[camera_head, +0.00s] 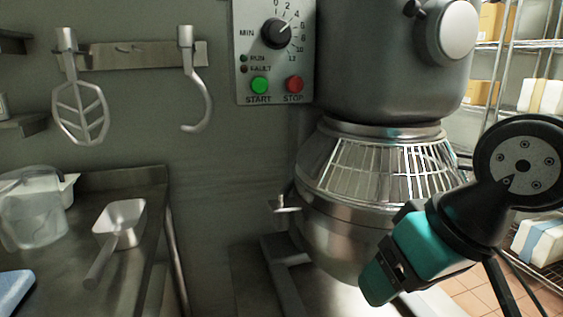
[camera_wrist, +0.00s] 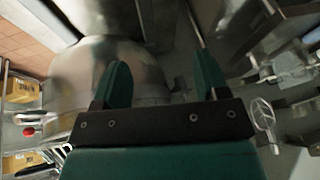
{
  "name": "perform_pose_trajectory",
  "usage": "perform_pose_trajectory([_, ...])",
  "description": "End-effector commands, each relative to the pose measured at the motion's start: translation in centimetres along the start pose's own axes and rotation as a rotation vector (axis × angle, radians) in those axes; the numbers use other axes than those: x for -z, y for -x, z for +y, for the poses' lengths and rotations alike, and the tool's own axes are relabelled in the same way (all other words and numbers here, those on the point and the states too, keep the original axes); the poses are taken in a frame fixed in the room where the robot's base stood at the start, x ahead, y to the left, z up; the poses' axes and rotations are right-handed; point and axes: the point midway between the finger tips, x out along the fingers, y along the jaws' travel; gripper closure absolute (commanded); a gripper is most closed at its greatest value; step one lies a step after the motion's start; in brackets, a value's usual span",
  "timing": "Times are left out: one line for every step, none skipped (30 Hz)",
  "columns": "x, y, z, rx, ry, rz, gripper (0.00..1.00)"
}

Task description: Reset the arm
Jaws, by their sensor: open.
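My gripper (camera_wrist: 162,85) shows in the wrist view with its two green fingers apart and nothing between them. In the head view my gripper (camera_head: 375,285) is at the lower right, in front of the mixer bowl (camera_head: 325,235). Its fingertips are hard to make out there. The steel bowl also fills the area behind the fingers in the wrist view (camera_wrist: 75,80). I cannot tell the gap between gripper and bowl, but no contact shows.
A mixer control panel (camera_head: 275,60) with dial and buttons is on the wall. A whisk-like beater (camera_head: 80,115) and a dough hook (camera_head: 195,100) hang left. A steel counter (camera_head: 140,200) holds a scoop (camera_head: 120,225) and a clear jug (camera_head: 32,215). Shelving (camera_head: 490,80) stands right.

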Motion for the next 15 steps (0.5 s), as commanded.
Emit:
perform_pose_trajectory([-1.5,-0.2,0.3,0.026,0.025,-0.056,0.33])
perform_pose_trajectory([-2.4,-0.3,0.3,0.047,0.047,-0.09,0.33])
perform_pose_trajectory([-3.6,-0.3,0.2,0.077,0.078,-0.132,0.33])
perform_pose_trajectory([-4.4,-0.3,0.1,0.101,0.1,-0.16,0.33])
perform_pose_trajectory([-5.2,-0.2,0.0,0.127,0.122,-0.188,0.33])
perform_pose_trajectory([-6.2,-0.1,-0.2,0.162,0.152,-0.222,0.33])
perform_pose_trajectory([-7.0,0.0,-0.4,0.19,0.174,-0.245,0.33])
perform_pose_trajectory([-6.3,1.3,-0.8,0.189,0.181,-0.242,0.33])
perform_pose_trajectory([-5.8,2.3,-1.0,0.187,0.182,-0.24,0.33])
perform_pose_trajectory([-5.6,2.8,-1.1,0.186,0.182,-0.239,0.33])
perform_pose_trajectory([-5.3,3.4,-1.2,0.186,0.182,-0.239,0.33])
perform_pose_trajectory([-5.0,4.1,-1.4,0.186,0.182,-0.239,0.33])
perform_pose_trajectory([-4.8,4.7,-1.5,0.186,0.182,-0.238,0.33])
perform_pose_trajectory([-4.5,5.2,-1.6,0.185,0.181,-0.238,0.33])
perform_pose_trajectory([-4.2,6.0,-1.7,0.185,0.181,-0.238,0.33])
